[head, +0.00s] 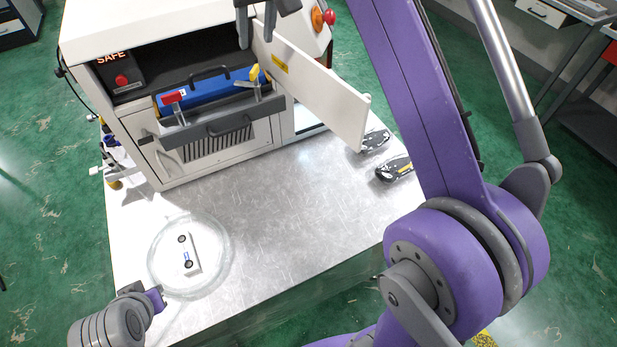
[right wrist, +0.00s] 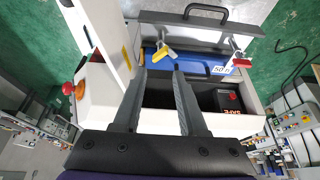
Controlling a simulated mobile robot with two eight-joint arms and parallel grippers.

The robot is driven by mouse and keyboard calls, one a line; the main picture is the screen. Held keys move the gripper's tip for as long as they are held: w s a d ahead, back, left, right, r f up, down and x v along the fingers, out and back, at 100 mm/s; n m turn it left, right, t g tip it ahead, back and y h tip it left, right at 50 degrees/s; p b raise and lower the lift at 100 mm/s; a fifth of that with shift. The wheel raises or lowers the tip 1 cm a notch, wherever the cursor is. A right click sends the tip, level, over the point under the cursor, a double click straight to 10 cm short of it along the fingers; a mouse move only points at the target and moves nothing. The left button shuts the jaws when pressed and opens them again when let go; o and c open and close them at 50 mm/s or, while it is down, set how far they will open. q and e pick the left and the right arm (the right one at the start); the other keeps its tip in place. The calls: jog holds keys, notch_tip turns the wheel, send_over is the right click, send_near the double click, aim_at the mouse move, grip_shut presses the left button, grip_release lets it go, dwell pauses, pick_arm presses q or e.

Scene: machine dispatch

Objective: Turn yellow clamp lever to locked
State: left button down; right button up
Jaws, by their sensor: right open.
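The yellow clamp lever (head: 256,73) stands at the right end of the blue fixture (head: 212,88) on the machine's pulled-out tray. In the head view its handle points up. In the right wrist view the yellow lever (right wrist: 163,52) shows just beyond and between the fingertips, with a gap to them. My right gripper (head: 258,28) is open and empty, above and behind the lever by the machine's top edge; its two fingers (right wrist: 158,72) frame blue fixture and dark interior. Part of my left arm shows at the lower left; its fingers cannot be made out.
A red clamp lever (head: 172,98) sits at the fixture's left end. The open white door (head: 318,85) stands close right of my right gripper. A SAFE display (head: 111,57) is inside the machine. A round clear dish (head: 163,272) holds a white part; the metal table's middle is clear.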

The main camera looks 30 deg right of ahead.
jog(key=s+f, duration=0.6)
jog(key=f, duration=0.4)
jog(key=s+f+t, duration=0.1)
jog(key=s+f, duration=0.5)
jog(key=f, duration=0.5)
jog(key=s+f, duration=0.6)
jog(key=f, duration=0.5)
jog(key=shift+s+d+t, duration=0.15)
jog(key=shift+d+t, duration=0.15)
jog(key=shift+o, duration=0.3)
